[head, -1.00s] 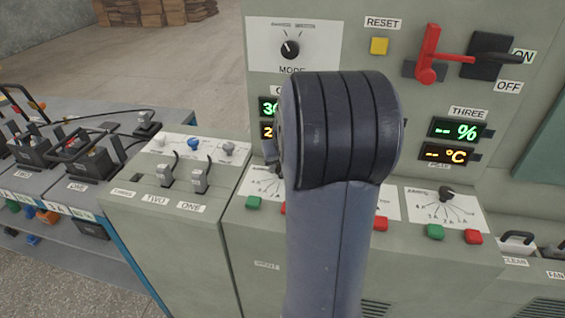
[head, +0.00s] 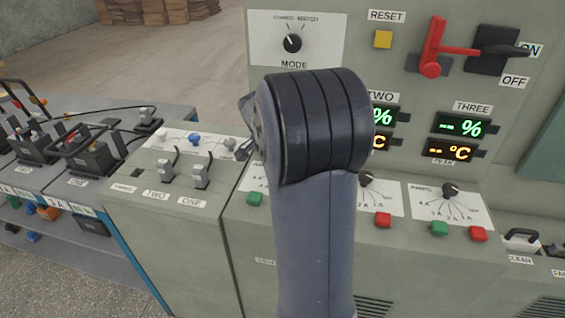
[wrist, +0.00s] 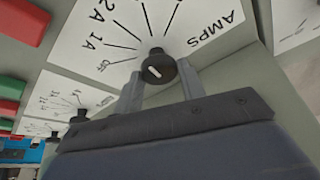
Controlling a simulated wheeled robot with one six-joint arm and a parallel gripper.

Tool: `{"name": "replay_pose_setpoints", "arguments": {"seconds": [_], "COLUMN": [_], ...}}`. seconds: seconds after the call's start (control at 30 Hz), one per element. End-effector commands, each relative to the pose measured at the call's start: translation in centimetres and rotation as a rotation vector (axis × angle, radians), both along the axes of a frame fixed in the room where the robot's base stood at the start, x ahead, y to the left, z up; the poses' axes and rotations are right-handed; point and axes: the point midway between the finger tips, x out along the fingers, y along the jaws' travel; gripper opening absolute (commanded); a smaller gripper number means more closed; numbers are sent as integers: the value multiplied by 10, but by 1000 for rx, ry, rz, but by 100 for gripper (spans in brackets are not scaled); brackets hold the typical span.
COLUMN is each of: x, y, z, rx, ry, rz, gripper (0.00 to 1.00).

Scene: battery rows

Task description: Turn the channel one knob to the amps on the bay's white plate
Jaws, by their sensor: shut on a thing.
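In the wrist view my gripper (wrist: 160,82) is shut on a black dial knob (wrist: 160,66), one finger on each side. The knob has a short white mark, tilted; I cannot tell which scale line it meets. Its white scale plate (wrist: 120,30) reads AMPS, with OFF, 1A and 2A visible and higher values cut off. In the head view my arm hides this knob and the gripper. Small white plates (head: 82,210) run along the battery bay's front edge at left; their figures are too small to read surely.
Other amps dials (head: 450,191) sit to the right, each with green (head: 440,228) and red (head: 478,233) buttons. Above are the MODE knob (head: 292,43), the yellow reset button (head: 383,39) and a red lever (head: 433,45). Two switches (head: 166,172) stand on the left cabinet.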

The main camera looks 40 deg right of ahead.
Motion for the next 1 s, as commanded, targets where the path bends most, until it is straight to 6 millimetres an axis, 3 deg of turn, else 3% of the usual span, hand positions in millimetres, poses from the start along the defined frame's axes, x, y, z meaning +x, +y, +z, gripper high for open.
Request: {"name": "replay_pose_setpoints", "arguments": {"seconds": [0.4,1.0], "x": [2,2], "y": [1,1], "z": [0,0], "rx": [1,3], "ry": [-1,0], "rz": [-271,-348], "gripper": [15,15]}}
